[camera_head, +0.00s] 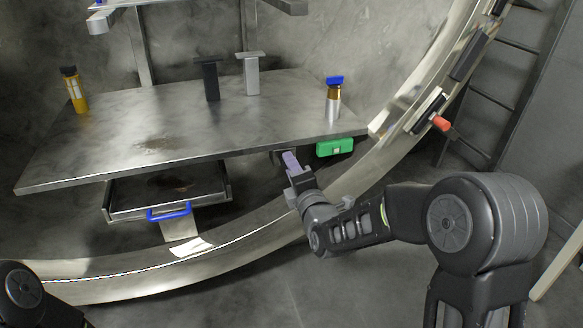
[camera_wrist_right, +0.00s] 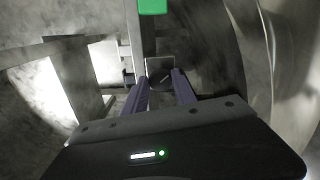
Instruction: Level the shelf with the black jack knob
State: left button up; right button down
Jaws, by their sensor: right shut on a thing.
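The shelf (camera_head: 240,115) is a grey metal plate whose front edge rises to the right in the head view; I cannot tell how much of that slope is the viewing angle. The black jack knob (camera_wrist_right: 160,79) is a dark round piece under the shelf, seen between my purple fingers in the right wrist view. My right gripper (camera_head: 291,160) reaches under the right part of the shelf's front edge and is shut on the knob, which it mostly hides in the head view. A green block (camera_head: 334,148) hangs at the shelf's front right edge. My left gripper is out of view.
On the shelf stand a yellow bottle (camera_head: 75,90), a black post (camera_head: 210,81), a grey post (camera_head: 250,74) and a blue-topped cylinder (camera_head: 333,100). A drawer with a blue handle (camera_head: 169,212) is below. The curved chamber rim (camera_head: 255,232) passes beneath my right forearm.

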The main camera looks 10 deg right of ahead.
jog(key=c, duration=1)
grip_release()
jog(key=shift+c, duration=0.2)
jog(key=s+p, duration=0.1)
jog(key=s, duration=0.6)
jog(key=shift+s+d, duration=0.25)
jog(key=shift+s, duration=0.15)
